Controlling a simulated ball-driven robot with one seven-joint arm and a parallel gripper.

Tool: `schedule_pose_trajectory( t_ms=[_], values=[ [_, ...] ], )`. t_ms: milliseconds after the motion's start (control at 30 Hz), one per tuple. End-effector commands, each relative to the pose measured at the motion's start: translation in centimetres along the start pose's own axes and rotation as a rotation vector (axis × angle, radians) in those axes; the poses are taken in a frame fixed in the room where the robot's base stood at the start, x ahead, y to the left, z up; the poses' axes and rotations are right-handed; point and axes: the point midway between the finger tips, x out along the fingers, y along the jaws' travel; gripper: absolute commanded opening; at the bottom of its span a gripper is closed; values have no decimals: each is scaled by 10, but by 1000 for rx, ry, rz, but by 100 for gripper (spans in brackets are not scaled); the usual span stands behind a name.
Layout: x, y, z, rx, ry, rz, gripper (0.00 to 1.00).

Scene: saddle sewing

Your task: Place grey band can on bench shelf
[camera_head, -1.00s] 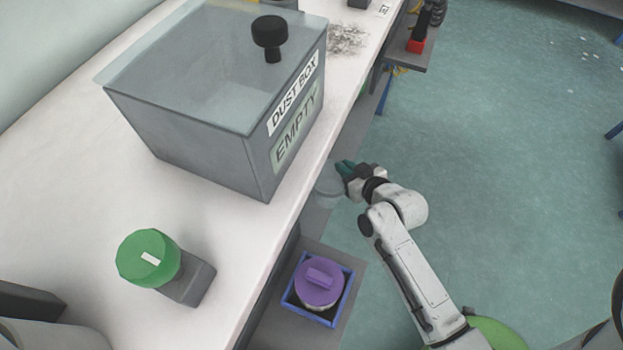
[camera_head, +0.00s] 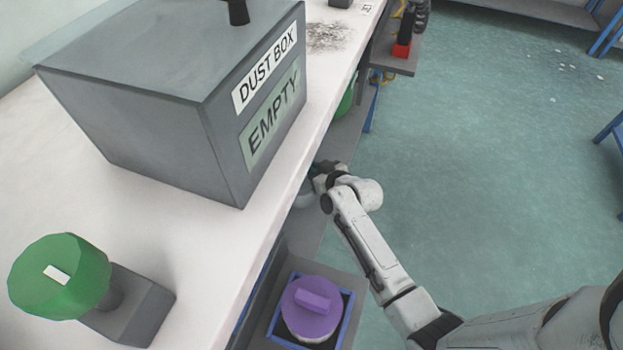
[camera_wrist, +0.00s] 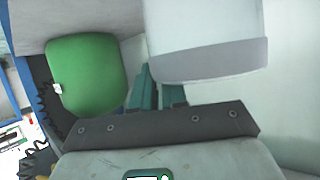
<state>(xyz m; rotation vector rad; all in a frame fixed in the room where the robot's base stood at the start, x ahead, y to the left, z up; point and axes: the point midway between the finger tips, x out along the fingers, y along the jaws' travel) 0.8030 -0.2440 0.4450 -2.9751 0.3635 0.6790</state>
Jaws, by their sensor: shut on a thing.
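The grey band can (camera_wrist: 205,35) is white with a grey band at one end and fills the upper middle of the wrist view. My gripper (camera_wrist: 158,90) is shut on it with its teal fingers. Whether the can touches the shelf cannot be told.
A green can (camera_wrist: 87,75) stands left of the held can in the wrist view; part of it (camera_head: 346,101) shows under the worktop. A purple-lidded can (camera_head: 311,308) sits in a blue-rimmed tray. The dust box (camera_head: 170,120) stands on the worktop. Floor right is open.

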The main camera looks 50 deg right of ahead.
Motion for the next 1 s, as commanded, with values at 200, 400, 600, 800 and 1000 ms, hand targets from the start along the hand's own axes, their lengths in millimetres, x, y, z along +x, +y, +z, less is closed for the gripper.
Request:
schedule_pose_trajectory(
  t_ms=[200, 400, 600, 800, 1000],
  values=[
    [14, 1, 11, 1, -1, 1, 0],
    [24, 1, 33, 1, 0, 1, 0],
    [23, 1, 31, 0, 1, 1, 0],
    [24, 1, 34, 0, 0, 0, 15],
    [24, 1, 34, 0, 0, 0, 34]
  ],
)
